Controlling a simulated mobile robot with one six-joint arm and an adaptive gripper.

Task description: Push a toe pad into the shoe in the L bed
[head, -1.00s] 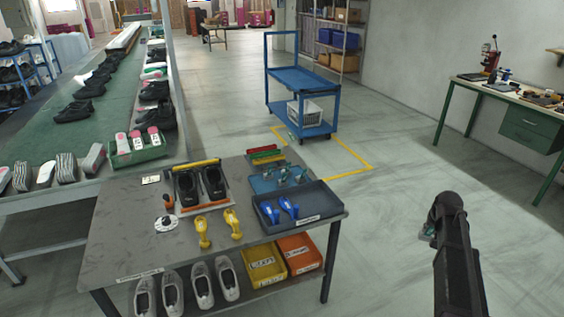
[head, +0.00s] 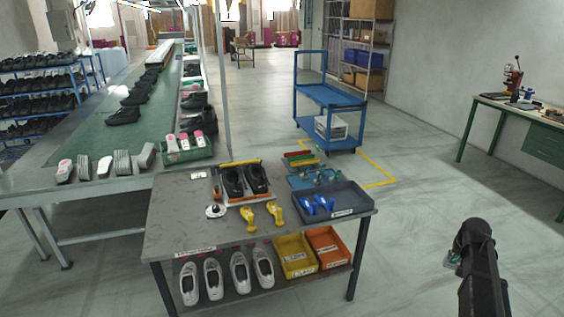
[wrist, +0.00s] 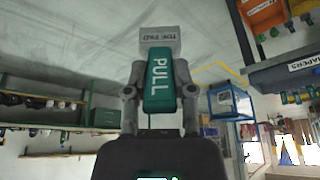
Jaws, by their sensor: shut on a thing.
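My gripper (wrist: 158,95) is shut on a teal tab (wrist: 158,82) marked PULL in the wrist view. A grey block (wrist: 160,40) labelled TOE PAD is at the tab's far end. In the head view, my gripper (head: 456,262) hangs at the lower right over open floor, with a bit of teal at its tip, well apart from the table. Two black shoes stand side by side in a bed on the table, a left one (head: 233,182) and a right one (head: 257,179). Bed lettering is too small to read.
The grey table (head: 170,225) also holds yellow tools (head: 248,218), a dark tray (head: 352,197) with blue pieces and a white disc (head: 215,211). Pale shoes and bins sit on its lower shelf. A blue cart (head: 330,100) stands behind. Floor between gripper and table is clear.

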